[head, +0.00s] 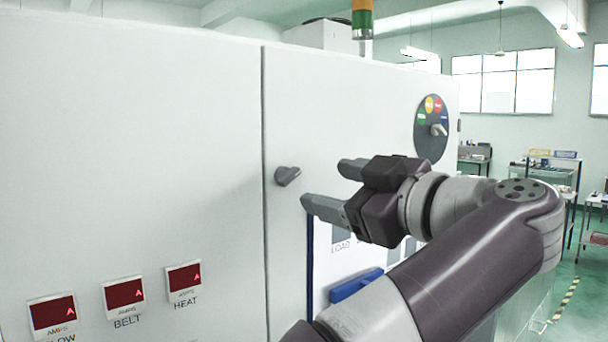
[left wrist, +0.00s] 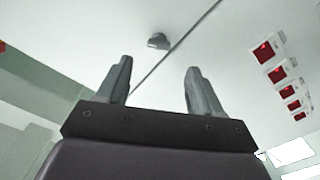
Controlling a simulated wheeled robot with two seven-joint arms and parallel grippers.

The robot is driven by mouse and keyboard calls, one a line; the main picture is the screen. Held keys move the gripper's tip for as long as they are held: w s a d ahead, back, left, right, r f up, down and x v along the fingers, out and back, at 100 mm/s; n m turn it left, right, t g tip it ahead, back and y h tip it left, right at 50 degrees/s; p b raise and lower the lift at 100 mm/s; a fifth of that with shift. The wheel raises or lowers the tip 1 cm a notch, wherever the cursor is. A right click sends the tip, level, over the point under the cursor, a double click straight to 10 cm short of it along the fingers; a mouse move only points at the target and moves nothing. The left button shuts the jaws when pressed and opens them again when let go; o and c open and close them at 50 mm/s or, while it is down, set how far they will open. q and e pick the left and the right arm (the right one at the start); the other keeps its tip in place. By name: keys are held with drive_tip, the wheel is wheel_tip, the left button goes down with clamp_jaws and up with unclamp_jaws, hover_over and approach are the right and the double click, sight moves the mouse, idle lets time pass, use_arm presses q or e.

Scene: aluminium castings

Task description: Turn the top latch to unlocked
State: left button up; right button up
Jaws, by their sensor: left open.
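The top latch (head: 288,176) is a small grey turn-knob on the white cabinet front, just right of the vertical door seam. It also shows in the left wrist view (left wrist: 158,41), beyond the fingertips and roughly centred between them. My left gripper (head: 326,186) is open and empty. Its two fingers point at the latch from the right, with a gap between the tips and the knob. The latch is not touched. My right gripper is not in view.
A round dial with a grey handle (head: 438,130) is at the cabinet's right. A blue handle (head: 355,286) sits low behind my arm. Red displays (head: 124,293) line the lower left panel. The cabinet face left of the latch is clear.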

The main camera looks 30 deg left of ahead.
sight(293, 177)
use_arm(q)
drive_tip(key=p+x, duration=0.1)
drive_tip(key=x, duration=0.6)
drive_tip(key=shift+a, duration=0.15)
drive_tip(key=shift+a+p, duration=0.2)
drive_tip(key=shift+p, duration=0.1)
drive_tip(key=shift+w, duration=0.15)
drive_tip(key=shift+w+d, duration=0.1)
drive_tip(key=shift+w, duration=0.05)
drive_tip(key=c, duration=1.1)
